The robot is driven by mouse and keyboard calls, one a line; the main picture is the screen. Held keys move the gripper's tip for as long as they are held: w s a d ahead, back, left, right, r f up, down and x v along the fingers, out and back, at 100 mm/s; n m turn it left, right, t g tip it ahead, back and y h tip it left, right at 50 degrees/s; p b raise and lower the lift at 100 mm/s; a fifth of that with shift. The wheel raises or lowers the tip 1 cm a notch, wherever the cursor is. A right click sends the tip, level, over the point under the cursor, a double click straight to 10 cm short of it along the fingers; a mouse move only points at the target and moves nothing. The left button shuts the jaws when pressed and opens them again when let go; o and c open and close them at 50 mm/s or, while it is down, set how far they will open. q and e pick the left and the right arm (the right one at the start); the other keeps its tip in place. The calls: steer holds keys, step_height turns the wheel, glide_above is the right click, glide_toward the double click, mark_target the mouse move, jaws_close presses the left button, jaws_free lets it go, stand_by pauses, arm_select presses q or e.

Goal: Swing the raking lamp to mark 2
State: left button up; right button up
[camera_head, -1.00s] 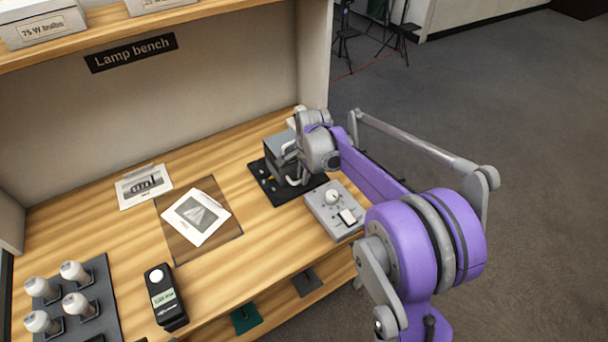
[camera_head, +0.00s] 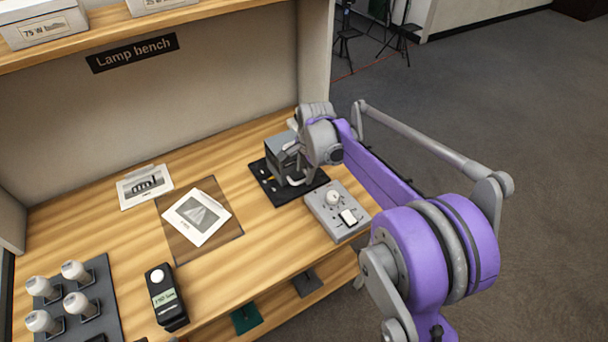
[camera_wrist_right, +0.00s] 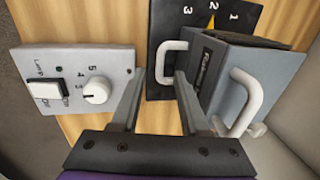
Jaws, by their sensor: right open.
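The raking lamp (camera_head: 281,157) is a dark grey box with white handles on a black base plate (camera_head: 262,186), at the right of the bench. In the right wrist view the lamp (camera_wrist_right: 228,75) stands beside the numerals 1, 2 and 3 on the plate (camera_wrist_right: 160,20). A yellow pointer (camera_wrist_right: 211,21) shows close by the 2; exact alignment is hard to tell. My right gripper (camera_wrist_right: 158,82) is open, its fingertips close to the lamp's near white handle (camera_wrist_right: 169,62); I cannot tell if they touch. The head view shows this gripper (camera_head: 300,180) beside the lamp. My left gripper is out of view.
A grey control box (camera_head: 337,211) with a white knob and switch sits just in front of the lamp. A print (camera_head: 197,217) lies on a brown mat, with another card (camera_head: 145,187) behind. A handheld meter (camera_head: 166,297) and a bulb tray (camera_head: 110,305) are at the left.

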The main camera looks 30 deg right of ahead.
step_height(320, 180, up, 8)
steer(key=s, duration=0.1)
steer(key=shift+s+r, duration=0.15)
steer(key=shift+s, duration=0.2)
steer(key=s+a+f+n+t+p, duration=0.1)
steer(key=s+a+f+n, duration=0.1)
steer(key=s+n, duration=0.3)
steer(key=s+a+f+n+t+p, duration=0.1)
steer(key=s+a+n, duration=0.4)
steer(key=s, duration=0.6)
steer(key=s+a+f+n+t+p, duration=0.1)
steer(key=s+a+f+n, duration=0.2)
steer(key=s+n, duration=0.4)
steer(key=shift+s+a, duration=0.3)
steer(key=shift+s, duration=0.5)
steer(key=shift+d, duration=0.1)
